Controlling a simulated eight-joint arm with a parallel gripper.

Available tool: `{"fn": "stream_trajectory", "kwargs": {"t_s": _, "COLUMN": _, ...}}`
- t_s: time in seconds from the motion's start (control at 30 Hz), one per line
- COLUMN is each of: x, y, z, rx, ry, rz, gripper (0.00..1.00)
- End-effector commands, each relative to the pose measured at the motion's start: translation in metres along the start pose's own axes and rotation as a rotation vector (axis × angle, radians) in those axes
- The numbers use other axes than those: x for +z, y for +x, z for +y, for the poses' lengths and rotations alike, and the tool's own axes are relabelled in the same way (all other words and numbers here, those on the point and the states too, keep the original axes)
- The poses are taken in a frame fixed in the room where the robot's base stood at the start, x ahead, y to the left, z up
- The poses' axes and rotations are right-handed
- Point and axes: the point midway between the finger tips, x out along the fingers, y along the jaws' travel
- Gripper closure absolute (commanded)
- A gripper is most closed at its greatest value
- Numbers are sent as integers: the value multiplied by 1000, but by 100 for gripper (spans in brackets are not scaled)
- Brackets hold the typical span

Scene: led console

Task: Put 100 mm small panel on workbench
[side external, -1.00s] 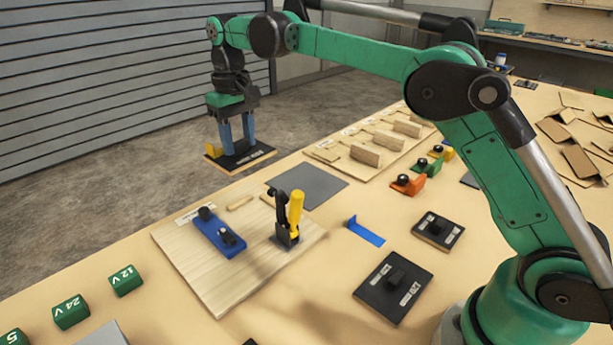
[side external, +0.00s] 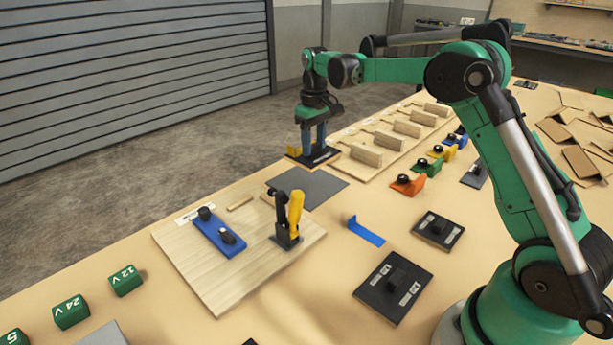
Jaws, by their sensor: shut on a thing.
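My gripper (side external: 314,140) points down at the far edge of the workbench (side external: 130,240). It is shut on a small black panel (side external: 318,158) with white lettering and a yellow piece at its left side. The panel is level and low, close to the bench top just behind the grey mat (side external: 311,188). I cannot tell whether it touches the bench. Its lettering is too small to read here.
A wooden board (side external: 210,275) with a blue fixture (side external: 219,232) and a yellow-handled clamp (side external: 292,215) stands nearer. Wooden blocks (side external: 380,142) are right of the panel. Coloured knob pieces (side external: 408,185) and black panels (side external: 393,287) lie further right. The grey mat is bare.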

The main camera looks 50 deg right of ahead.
Motion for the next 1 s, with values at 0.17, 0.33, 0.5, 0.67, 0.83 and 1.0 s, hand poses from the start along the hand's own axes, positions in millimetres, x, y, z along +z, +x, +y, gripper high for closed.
{"fn": "stream_trajectory", "kwargs": {"t_s": 0.17, "x": 3, "y": 25, "z": 9, "rx": 0, "ry": 1, "rz": 0, "gripper": 100}}
{"fn": "stream_trajectory", "kwargs": {"t_s": 0.33, "x": 3, "y": 47, "z": 8, "rx": 0, "ry": 1, "rz": 0, "gripper": 100}}
{"fn": "stream_trajectory", "kwargs": {"t_s": 0.5, "x": 3, "y": 72, "z": 8, "rx": 0, "ry": 1, "rz": 0, "gripper": 100}}
{"fn": "stream_trajectory", "kwargs": {"t_s": 0.67, "x": 3, "y": 84, "z": 8, "rx": 0, "ry": 1, "rz": 0, "gripper": 100}}
{"fn": "stream_trajectory", "kwargs": {"t_s": 0.83, "x": 3, "y": 83, "z": 8, "rx": 0, "ry": 1, "rz": 0, "gripper": 100}}
{"fn": "stream_trajectory", "kwargs": {"t_s": 1.0, "x": 3, "y": 86, "z": 8, "rx": 0, "ry": 1, "rz": 0, "gripper": 54}}
